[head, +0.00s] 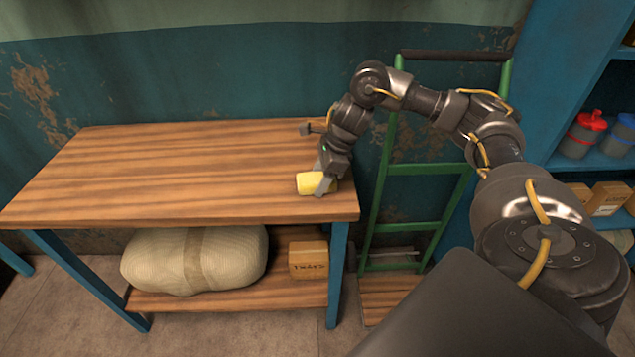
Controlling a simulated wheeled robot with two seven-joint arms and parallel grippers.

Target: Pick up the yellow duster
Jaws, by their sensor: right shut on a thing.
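The yellow duster (308,184) is a small yellow block-like thing at the right end of the wooden table top (150,180), near its front right corner. My right gripper (322,187) reaches down to it from the upper right and is shut on it. Its fingers cover the duster's right part. The duster is at or very close to the table surface; I cannot tell whether it touches. My left gripper is not in view.
A small dark object (308,129) lies at the table's back right edge. Below, the shelf holds a large wrapped bundle (200,260) and a cardboard box (308,258). A green hand truck (425,168) stands right of the table. The table's left and middle are clear.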

